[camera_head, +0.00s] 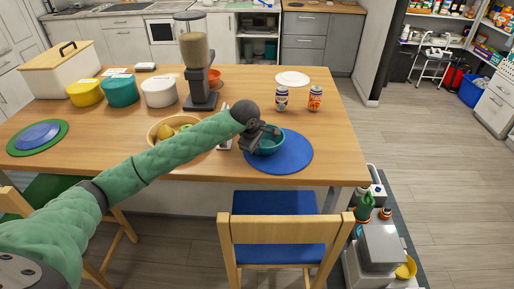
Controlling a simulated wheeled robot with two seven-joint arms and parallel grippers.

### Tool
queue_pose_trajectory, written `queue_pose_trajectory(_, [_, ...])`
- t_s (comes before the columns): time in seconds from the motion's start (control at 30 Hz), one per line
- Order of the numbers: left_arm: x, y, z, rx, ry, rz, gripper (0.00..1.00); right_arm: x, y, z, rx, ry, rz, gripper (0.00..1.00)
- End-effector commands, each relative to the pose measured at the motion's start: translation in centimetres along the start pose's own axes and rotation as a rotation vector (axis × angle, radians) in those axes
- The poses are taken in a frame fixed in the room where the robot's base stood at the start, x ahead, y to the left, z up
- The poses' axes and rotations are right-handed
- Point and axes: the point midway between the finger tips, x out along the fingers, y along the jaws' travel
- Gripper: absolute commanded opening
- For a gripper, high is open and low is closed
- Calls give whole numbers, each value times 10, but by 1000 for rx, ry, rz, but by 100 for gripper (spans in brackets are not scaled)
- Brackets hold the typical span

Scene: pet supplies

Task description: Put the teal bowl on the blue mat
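The teal bowl (270,146) is upright over the left part of the round blue mat (295,160), near the table's front edge. I cannot tell whether it rests fully on the mat or is held just above it. My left gripper (262,138) is at the bowl's rear left rim, and its fingers partly hide that rim. The fingers are too small and dark to show whether they are shut on the rim. My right gripper is not in view.
A wooden bowl (157,131) with yellow items sits behind my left arm. A dispenser (196,60), several canisters and two small jars (315,98) stand farther back. A blue-seated chair (275,205) is at the table's front. The tabletop right of the mat is clear.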

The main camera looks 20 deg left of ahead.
Motion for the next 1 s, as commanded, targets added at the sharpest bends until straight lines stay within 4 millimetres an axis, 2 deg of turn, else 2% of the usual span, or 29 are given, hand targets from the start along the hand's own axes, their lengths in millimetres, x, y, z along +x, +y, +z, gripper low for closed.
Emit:
queue_pose_trajectory(0.17, [1,0,0,0,0,1,0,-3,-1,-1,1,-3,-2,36])
queue_pose_trajectory(0.2, [1,0,0,0,0,0,11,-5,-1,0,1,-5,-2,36])
queue_pose_trajectory(0.27, [1,0,0,0,0,0,23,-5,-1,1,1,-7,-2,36])
queue_pose_trajectory(0.3, [1,0,0,0,0,0,25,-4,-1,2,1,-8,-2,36])
queue_pose_trajectory(0.77, [-2,1,0,0,0,0,25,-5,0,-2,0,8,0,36])
queue_pose_trajectory(0.83, [-5,1,0,1,0,2,25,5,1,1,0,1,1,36])
queue_pose_trajectory(0.9, [-11,1,0,1,0,4,25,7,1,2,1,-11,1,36])
queue_pose_trajectory(0.93, [-14,1,0,1,0,4,25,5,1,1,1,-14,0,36])
queue_pose_trajectory(1.0, [-22,1,-1,1,1,3,25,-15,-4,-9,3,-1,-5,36])
